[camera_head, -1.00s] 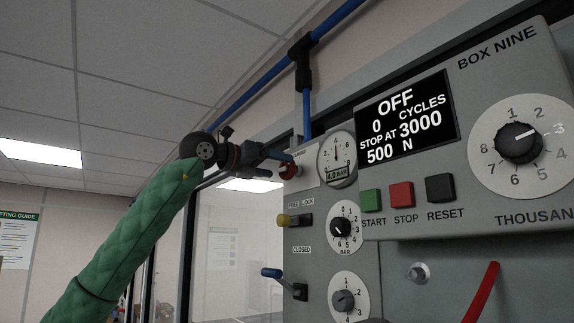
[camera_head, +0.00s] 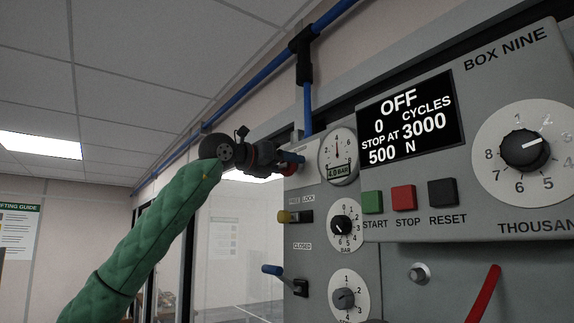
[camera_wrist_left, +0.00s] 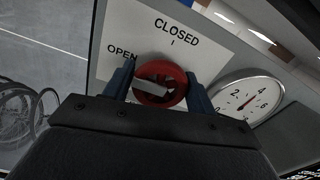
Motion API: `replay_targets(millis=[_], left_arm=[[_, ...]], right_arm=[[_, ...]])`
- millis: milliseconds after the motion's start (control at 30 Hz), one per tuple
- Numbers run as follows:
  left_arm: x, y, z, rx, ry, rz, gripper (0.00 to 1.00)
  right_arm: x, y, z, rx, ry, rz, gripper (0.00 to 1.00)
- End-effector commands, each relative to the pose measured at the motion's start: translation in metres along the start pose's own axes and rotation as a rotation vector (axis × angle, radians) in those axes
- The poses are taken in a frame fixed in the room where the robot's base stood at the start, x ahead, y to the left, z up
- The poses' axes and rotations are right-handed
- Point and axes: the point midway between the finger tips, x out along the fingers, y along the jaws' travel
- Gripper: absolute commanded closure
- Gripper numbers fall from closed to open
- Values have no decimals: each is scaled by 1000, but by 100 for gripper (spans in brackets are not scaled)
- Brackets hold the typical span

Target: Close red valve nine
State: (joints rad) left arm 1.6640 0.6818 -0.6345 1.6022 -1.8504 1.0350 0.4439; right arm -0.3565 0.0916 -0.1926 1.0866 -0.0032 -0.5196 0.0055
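The red valve (camera_wrist_left: 160,84) is a round knob with a pale bar across its face. It sits on a white plate (camera_wrist_left: 205,52) marked OPEN and CLOSED, and the bar points toward the OPEN side. In the head view the valve (camera_head: 291,169) is partly hidden by my left gripper (camera_head: 292,158). In the left wrist view my left gripper (camera_wrist_left: 160,76) has its two dark blue fingers apart, one on each side of the knob. Whether they touch its rim I cannot tell. My right gripper is out of view.
A pressure gauge (camera_head: 338,155) stands close right of the valve. Below are a yellow-tipped lever (camera_head: 296,217), a blue-handled lever (camera_head: 276,271) and dials. The BOX NINE control box (camera_head: 480,75) juts out at the right. Blue pipe (camera_head: 307,110) runs above.

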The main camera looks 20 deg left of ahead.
Motion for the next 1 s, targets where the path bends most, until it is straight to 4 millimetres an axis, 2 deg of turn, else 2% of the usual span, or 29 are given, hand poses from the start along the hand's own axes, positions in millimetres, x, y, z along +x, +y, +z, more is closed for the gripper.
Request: replay_targets(millis=[33,100,533,600,1000], left_arm=[[0,1,0,0,0,1,56],[0,1,0,0,0,1,68],[0,0,-1,78,0,1,68],[0,0,-1,119,0,1,68],[0,-1,-2,469,-1,2,67]], right_arm=[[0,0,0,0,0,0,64],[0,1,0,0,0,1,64],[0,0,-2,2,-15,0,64],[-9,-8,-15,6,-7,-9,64],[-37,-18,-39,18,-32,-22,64]])
